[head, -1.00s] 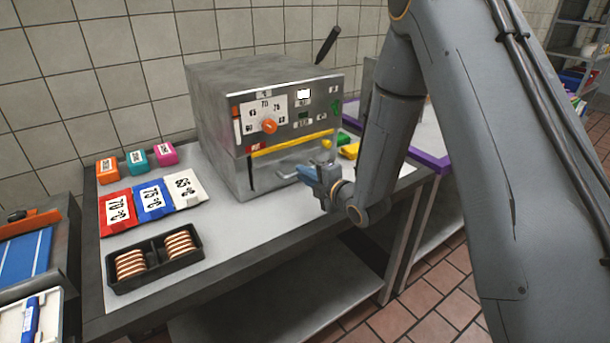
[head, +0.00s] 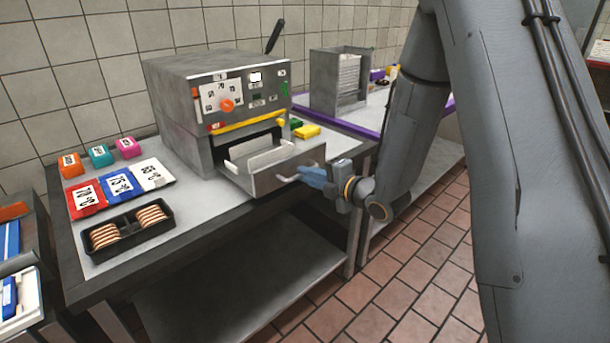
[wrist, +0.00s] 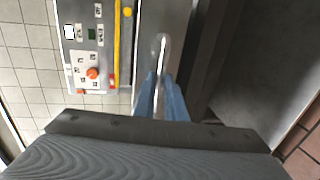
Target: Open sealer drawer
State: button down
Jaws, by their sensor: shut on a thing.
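The sealer (head: 190,100) is a grey metal box with an orange dial and a yellow bar on its front; it stands on the table. Its drawer (head: 270,172) is pulled out toward the table's front edge, and a white tray-like insert (head: 262,158) shows inside. My gripper (head: 312,174), with blue fingers, is shut on the drawer's metal handle (head: 292,177). In the wrist view, the blue fingers (wrist: 160,95) close around the handle bar (wrist: 163,50), and the sealer's panel (wrist: 92,45) shows to the left.
On the table to the left are red, blue and white labelled packets (head: 120,185), small coloured blocks (head: 100,156), and a black tray (head: 100,252) of sliced items. Yellow and green blocks (head: 306,131) lie right of the sealer. A metal rack (head: 325,82) stands behind.

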jog(key=shift+f+v, duration=0.2)
jog(key=shift+v, duration=0.8)
jog(key=shift+f+v, duration=0.2)
jog(key=shift+v, duration=0.8)
jog(key=shift+s, duration=0.1)
jog(key=c, duration=1.8)
grip_release()
jog(key=b+v, duration=0.1)
jog(key=v, duration=0.6)
jog(key=shift+s+d+r+b, duration=0.1)
jog(key=shift+s+d+b, duration=0.2)
jog(key=shift+b, duration=0.1)
